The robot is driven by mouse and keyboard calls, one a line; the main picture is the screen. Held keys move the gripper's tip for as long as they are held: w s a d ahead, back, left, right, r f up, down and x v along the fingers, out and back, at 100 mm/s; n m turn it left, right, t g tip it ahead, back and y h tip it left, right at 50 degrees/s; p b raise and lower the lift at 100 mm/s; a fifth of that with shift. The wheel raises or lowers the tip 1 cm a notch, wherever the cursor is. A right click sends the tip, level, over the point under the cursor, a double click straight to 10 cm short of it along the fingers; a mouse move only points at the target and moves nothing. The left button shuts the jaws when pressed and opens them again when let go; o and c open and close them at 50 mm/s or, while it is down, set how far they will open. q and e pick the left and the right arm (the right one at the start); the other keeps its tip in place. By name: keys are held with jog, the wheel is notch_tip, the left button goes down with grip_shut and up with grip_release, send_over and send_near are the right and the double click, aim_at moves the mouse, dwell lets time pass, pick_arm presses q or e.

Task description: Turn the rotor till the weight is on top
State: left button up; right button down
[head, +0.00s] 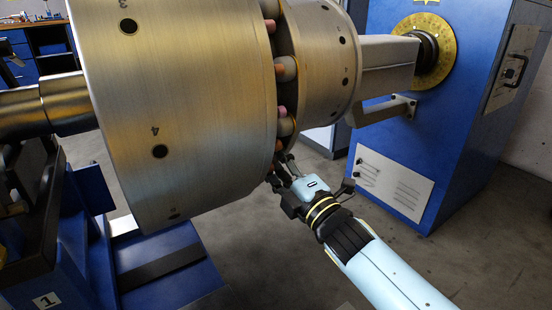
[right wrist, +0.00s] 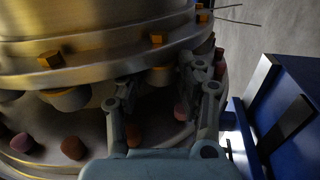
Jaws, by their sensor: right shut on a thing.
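The rotor (head: 190,100) is a large brushed-metal drum on a horizontal shaft, with dark holes and the numbers 3 and 4 on its side. Its flanged coupling (head: 322,55), ringed with pale and reddish pegs, faces the blue machine. My right gripper (head: 282,168) is at the lower edge of the coupling. In the right wrist view, its two fingers (right wrist: 165,92) straddle part of the flange underside and are shut on a coupling peg, its grasped part largely hidden. I cannot make out a weight. My left gripper is not in view.
A blue drive cabinet (head: 420,130) with a yellow dial (head: 425,48) stands at the right; a grey arm and bracket reach from it to the coupling. A blue base (head: 165,262) lies under the rotor.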

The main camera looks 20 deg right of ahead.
jog(key=shift+w+r, duration=0.25)
jog(key=shift+r, duration=0.35)
jog(key=c, duration=0.9)
grip_release()
jog(key=shift+o, duration=0.4)
jog(key=shift+a+f, duration=0.1)
jog(key=shift+f, duration=0.1)
jog(key=shift+f, duration=0.15)
jog(key=shift+s+f, duration=0.2)
jog(key=shift+s, duration=0.3)
jog(key=v, duration=1.1)
